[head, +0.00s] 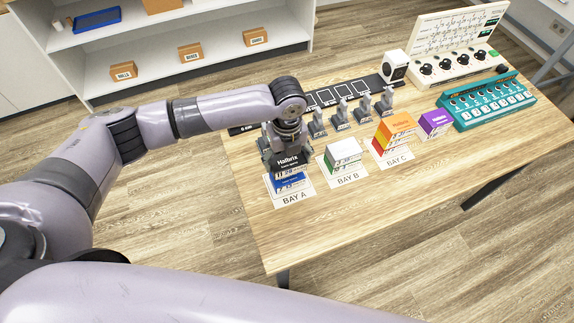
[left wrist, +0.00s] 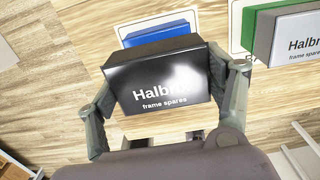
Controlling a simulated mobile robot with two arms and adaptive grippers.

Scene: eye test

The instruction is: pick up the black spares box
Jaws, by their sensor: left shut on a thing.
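The black spares box (head: 292,161), lettered "Halbrix frame spares", is between the fingers of my left gripper (head: 287,152) at BAY A. In the left wrist view, the fingers of the left gripper (left wrist: 172,82) press on both sides of the black spares box (left wrist: 155,95), and its lettered face is towards the camera. A blue box (head: 289,183) is below it on the BAY A card (head: 293,200); the blue box also shows behind it in the left wrist view (left wrist: 155,37). I cannot tell whether the black box touches the blue one. My right gripper is not in view.
Grey stands (head: 340,118) line the back. The table's front (head: 330,235) is clear.

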